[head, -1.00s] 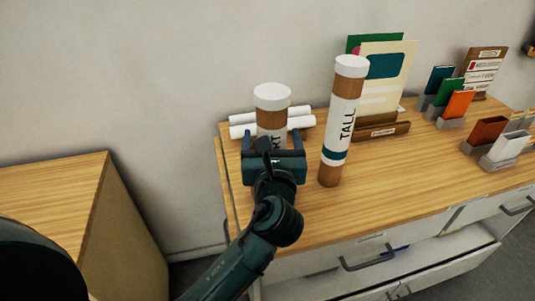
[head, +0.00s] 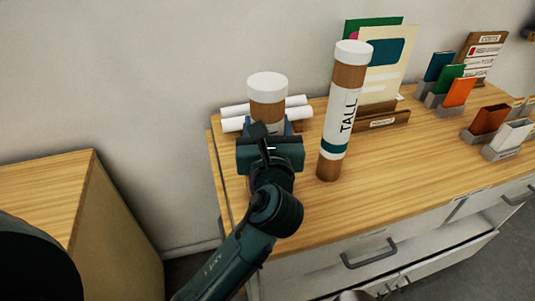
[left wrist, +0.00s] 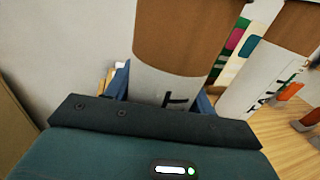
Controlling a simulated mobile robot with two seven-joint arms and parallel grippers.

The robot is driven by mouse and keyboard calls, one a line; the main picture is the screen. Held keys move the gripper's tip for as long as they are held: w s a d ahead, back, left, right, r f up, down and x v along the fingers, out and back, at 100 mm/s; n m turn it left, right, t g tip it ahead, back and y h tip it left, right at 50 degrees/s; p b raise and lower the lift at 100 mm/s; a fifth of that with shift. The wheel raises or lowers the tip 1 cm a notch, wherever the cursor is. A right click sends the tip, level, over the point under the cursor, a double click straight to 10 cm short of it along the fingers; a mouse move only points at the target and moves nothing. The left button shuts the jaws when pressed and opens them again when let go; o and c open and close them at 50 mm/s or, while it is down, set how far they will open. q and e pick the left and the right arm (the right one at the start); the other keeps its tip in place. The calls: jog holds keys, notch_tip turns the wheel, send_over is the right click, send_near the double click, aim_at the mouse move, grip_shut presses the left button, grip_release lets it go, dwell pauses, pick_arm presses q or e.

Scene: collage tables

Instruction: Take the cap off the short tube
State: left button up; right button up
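The short tube (head: 267,112) is brown with a white label and stands upright on the wooden-topped cabinet. Its white cap (head: 267,86) is on its top. My left gripper (head: 269,128) is shut on the tube's labelled lower body, below the cap. In the left wrist view the blue fingers lie against both sides of the short tube (left wrist: 185,35), and its cap is out of frame. The gripper hides the tube's base in the head view.
A taller capped tube (head: 341,115), marked TALL, stands close on the right. White rolls (head: 233,124) lie behind the short tube. Card holders (head: 383,121) stand further right. An open drawer (head: 430,258) juts out below the cabinet top (head: 400,185).

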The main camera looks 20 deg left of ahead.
aim_at(267, 76)
pick_arm(q)
jog(key=c, duration=0.8)
jog(key=shift+c, duration=0.2)
notch_tip(267, 76, up, 10)
jog(key=shift+r+p, duration=0.1)
jog(key=shift+p, duration=0.8)
jog(key=o, duration=0.8)
jog(key=c, duration=0.8)
jog(key=shift+c, duration=0.2)
